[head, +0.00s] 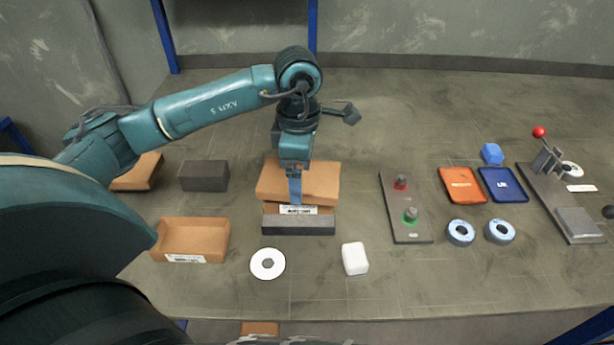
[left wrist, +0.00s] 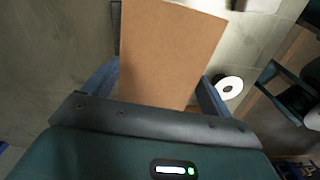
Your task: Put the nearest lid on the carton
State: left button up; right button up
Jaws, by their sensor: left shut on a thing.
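My left gripper (head: 295,198) is shut on a brown cardboard lid (head: 265,185) at the middle of the table. The lid is tilted, and in the left wrist view its plain brown face (left wrist: 165,55) fills the space between the fingers. Just below it in the head view is a brown carton front (head: 271,209) with a white label, mostly hidden by the lid. I cannot tell whether lid and carton touch. An open brown carton (head: 222,235) with a label stands to the left. My right gripper is not in view.
A dark grey block (head: 298,229) lies directly in front of the labelled front. Another grey block (head: 204,176) and a brown piece (head: 145,172) lie left. A white disc (head: 253,264) and white block (head: 355,259) lie nearer. A button panel (head: 405,225) is right.

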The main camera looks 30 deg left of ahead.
pick_arm(q)
jog(key=shift+a+f+n, duration=0.15)
jog(key=shift+a+n, duration=0.05)
jog(key=shift+n, duration=0.4)
jog(key=shift+f, duration=0.4)
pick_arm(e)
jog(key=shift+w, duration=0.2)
pick_arm(q)
jog(key=shift+f+b, duration=0.35)
jog(key=shift+b, duration=0.2)
jog(key=shift+f, duration=0.2)
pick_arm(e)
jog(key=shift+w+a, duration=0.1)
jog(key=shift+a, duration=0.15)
pick_arm(q)
jog(key=o, duration=0.7)
jog(key=shift+c, duration=0.2)
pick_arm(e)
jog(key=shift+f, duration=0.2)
pick_arm(q)
jog(key=shift+r, duration=0.1)
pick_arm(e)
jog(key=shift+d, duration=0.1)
